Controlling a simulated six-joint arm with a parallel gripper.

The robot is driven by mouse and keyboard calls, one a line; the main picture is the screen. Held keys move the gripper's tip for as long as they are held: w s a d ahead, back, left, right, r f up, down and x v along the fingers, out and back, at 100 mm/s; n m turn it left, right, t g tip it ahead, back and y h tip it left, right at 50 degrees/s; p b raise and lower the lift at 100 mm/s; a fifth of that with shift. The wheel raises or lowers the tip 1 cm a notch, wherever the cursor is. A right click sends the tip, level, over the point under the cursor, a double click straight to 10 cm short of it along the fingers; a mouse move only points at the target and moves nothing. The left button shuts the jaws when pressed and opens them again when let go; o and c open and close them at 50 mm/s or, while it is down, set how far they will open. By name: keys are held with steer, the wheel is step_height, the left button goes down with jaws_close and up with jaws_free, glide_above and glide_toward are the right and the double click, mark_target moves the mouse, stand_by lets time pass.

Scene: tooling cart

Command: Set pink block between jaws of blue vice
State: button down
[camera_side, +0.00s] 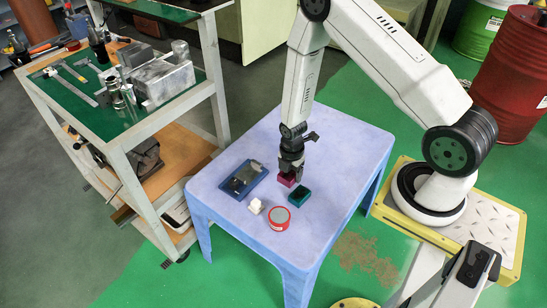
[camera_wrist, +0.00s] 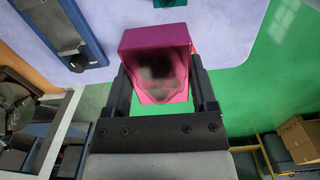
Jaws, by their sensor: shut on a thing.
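The pink block (camera_side: 286,180) is between the fingers of my gripper (camera_side: 290,174), which is shut on it. In the wrist view the pink block (camera_wrist: 155,40) fills the space between the two dark fingers of my gripper (camera_wrist: 160,75). The blue vice (camera_side: 243,178) lies on the table to the left of my gripper, apart from it. I cannot tell whether the block touches the tabletop.
On the pale blue table (camera_side: 226,208), a teal block (camera_side: 299,196) sits close to the pink block. A red-rimmed round object (camera_side: 279,217) and a small white piece (camera_side: 255,206) lie nearer the front. A tool cart (camera_side: 118,133) stands left. The table's back is clear.

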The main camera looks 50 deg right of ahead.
steer(key=w, duration=0.1)
steer(key=w+r, duration=0.1)
steer(key=w, duration=0.2)
steer(key=shift+w+a+r, duration=0.25)
steer(key=shift+w+a, duration=0.1)
steer(key=shift+w, duration=0.05)
glide_toward(248, 173)
steer(key=s, duration=0.3)
steer(key=shift+s+a, duration=0.15)
steer(key=shift+a, duration=0.05)
steer(key=shift+w+d+f, duration=0.2)
steer(key=shift+w+f, duration=1.1)
steer(key=shift+f, duration=0.2)
steer(key=shift+f, duration=0.15)
steer(key=shift+w+f, duration=0.3)
steer(key=shift+f, duration=1.45)
